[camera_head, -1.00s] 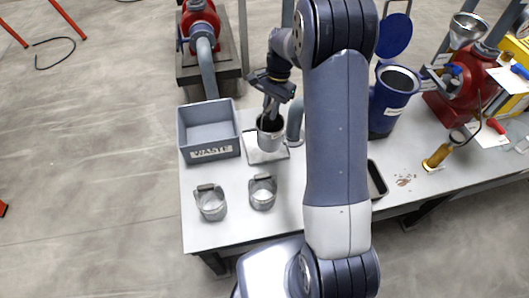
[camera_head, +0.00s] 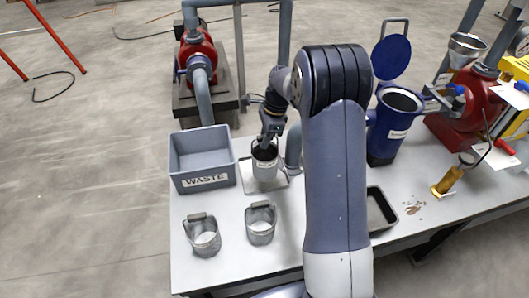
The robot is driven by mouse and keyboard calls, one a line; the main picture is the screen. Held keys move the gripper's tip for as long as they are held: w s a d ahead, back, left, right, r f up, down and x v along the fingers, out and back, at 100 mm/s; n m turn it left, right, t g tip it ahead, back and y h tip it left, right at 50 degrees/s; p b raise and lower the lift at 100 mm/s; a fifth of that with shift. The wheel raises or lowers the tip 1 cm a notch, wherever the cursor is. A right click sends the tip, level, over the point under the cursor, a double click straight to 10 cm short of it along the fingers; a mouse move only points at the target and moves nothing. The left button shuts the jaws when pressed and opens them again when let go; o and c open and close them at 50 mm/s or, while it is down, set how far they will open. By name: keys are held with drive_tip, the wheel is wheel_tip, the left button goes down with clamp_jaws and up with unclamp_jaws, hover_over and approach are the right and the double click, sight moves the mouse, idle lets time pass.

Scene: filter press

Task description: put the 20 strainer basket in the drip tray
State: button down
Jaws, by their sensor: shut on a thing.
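My gripper (camera_head: 269,136) is shut on a grey strainer basket (camera_head: 265,168) with a dark inside and a small pale label, too small to read. The basket is upright, over or on a flat pale plate or mat (camera_head: 243,171); I cannot tell whether it touches it. Two more grey metal baskets with raised handles, one at left (camera_head: 205,238) and one at right (camera_head: 261,226), stand at the front of the table. A shallow dark tray (camera_head: 391,222), possibly the drip tray, lies right of my arm, which hides its left part. It looks empty.
A grey bin marked WASTE (camera_head: 204,181) stands left of the held basket. A blue housing (camera_head: 385,135) with its round lid (camera_head: 391,55) raised stands behind the dark tray. A red pump (camera_head: 470,112) and a brass-coloured part (camera_head: 448,181) are at right.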

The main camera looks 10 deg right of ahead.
drive_tip(key=shift+d+x, duration=0.25)
drive_tip(key=shift+x, duration=0.75)
drive_tip(key=shift+d+x, duration=0.25)
drive_tip(key=shift+x, duration=0.8)
drive_tip(key=shift+f, duration=0.2)
drive_tip(key=c, duration=1.4)
unclamp_jaws()
drive_tip(key=shift+o, duration=0.2)
drive_tip(key=v, duration=1.2)
